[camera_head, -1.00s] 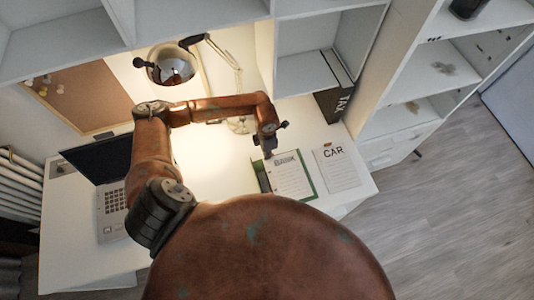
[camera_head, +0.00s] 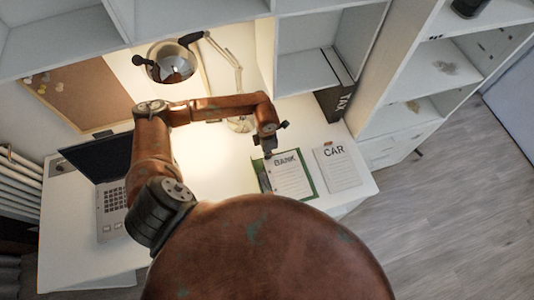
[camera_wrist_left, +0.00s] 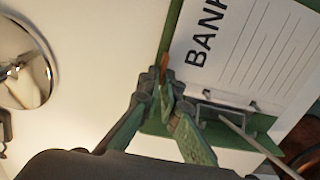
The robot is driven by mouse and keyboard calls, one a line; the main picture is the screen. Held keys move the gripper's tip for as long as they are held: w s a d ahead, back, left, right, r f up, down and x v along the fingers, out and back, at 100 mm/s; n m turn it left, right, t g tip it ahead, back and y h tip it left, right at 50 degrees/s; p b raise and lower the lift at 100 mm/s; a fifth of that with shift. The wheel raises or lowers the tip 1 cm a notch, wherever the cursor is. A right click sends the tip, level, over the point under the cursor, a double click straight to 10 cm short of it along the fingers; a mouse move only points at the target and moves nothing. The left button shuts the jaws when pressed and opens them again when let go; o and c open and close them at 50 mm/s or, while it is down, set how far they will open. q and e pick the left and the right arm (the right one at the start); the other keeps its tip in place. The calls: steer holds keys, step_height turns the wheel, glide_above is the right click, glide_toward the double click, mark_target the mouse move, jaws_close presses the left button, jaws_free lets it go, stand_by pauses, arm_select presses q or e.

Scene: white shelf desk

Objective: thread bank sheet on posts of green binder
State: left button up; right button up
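The bank sheet (camera_head: 289,175), white with ruled lines, lies over the open green binder (camera_head: 315,194) on the desk. In the left wrist view the sheet (camera_wrist_left: 250,45) sits on the green cover (camera_wrist_left: 174,28), beside a metal clasp (camera_wrist_left: 222,112) with short posts along the sheet's edge. I cannot tell if the posts pass through its holes. My left gripper (camera_head: 270,152) is at the sheet's top edge; in the wrist view its fingertips (camera_wrist_left: 162,88) are close together around a small orange-brown tab (camera_wrist_left: 165,62) there. My right gripper is not in view.
The car sheet (camera_head: 338,170) lies just right of the binder. A black tax binder (camera_head: 335,100) stands in the shelf behind. A laptop (camera_head: 110,190) is at the left; a desk lamp (camera_head: 225,57) and a shiny round object (camera_head: 170,62) are at the back. The desk's middle is clear.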

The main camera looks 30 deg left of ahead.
arm_select(q)
steer(key=o, duration=0.5)
steer(key=shift+r, duration=0.1)
step_height(320, 180, up, 12)
steer(key=shift+f, duration=0.1)
stand_by(0.4)
stand_by(0.5)
